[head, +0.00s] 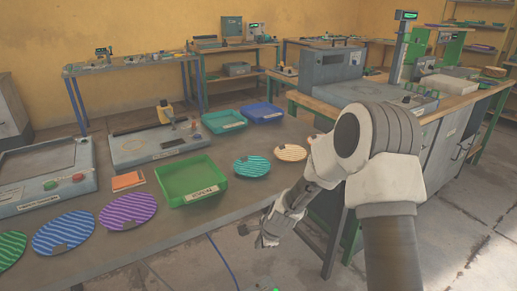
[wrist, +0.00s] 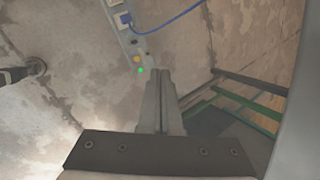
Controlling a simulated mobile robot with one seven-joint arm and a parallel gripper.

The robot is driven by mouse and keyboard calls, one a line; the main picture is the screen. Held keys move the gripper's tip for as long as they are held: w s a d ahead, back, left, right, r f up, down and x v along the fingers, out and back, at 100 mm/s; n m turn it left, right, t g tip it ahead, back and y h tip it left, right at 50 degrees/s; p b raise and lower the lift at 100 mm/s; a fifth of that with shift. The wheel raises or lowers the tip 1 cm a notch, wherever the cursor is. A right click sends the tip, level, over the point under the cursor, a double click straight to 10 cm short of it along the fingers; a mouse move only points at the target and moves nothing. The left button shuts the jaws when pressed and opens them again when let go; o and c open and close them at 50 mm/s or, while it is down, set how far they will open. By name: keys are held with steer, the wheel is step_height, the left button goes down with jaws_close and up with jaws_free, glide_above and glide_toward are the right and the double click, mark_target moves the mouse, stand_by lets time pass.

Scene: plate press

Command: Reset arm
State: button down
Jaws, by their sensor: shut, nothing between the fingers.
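My arm reaches in from the right side of the head view, bent at the elbow. My gripper (head: 265,238) hangs down past the table's front edge, over the concrete floor. In the wrist view my gripper (wrist: 160,75) has its two fingers pressed together, with nothing between them. The fingers point at the floor and touch nothing that I can see.
The grey table (head: 115,255) holds a green tray (head: 190,185) and several striped plates, among them a purple one (head: 128,210) and a teal one (head: 251,166). A power strip (wrist: 125,28) with a blue cable lies on the floor. A wooden-topped bench (head: 455,99) stands behind my arm.

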steer(key=s+d+r+n, duration=0.2)
steer(key=s+r+n, duration=0.1)
steer(key=r, duration=0.4)
steer(key=s+d+r+n+h, duration=0.1)
steer(key=s+d+r+n, duration=0.15)
steer(key=r, duration=0.55)
steer(key=s+d+r+n, duration=0.2)
steer(key=s+r+n, duration=0.2)
steer(key=r, duration=0.3)
steer(key=s+d+r+n+t+h+p, duration=0.1)
steer(key=s+d+r+n, duration=0.3)
steer(key=s, duration=0.6)
steer(key=s+d+r+n+h+p, duration=0.1)
steer(key=s+d+r+n, duration=0.2)
steer(key=s+r, duration=0.5)
step_height(320, 180, up, 16)
steer(key=s+p, duration=0.1)
steer(key=p, duration=1.6)
steer(key=shift+s+d, duration=0.15)
steer(key=shift+s, duration=0.1)
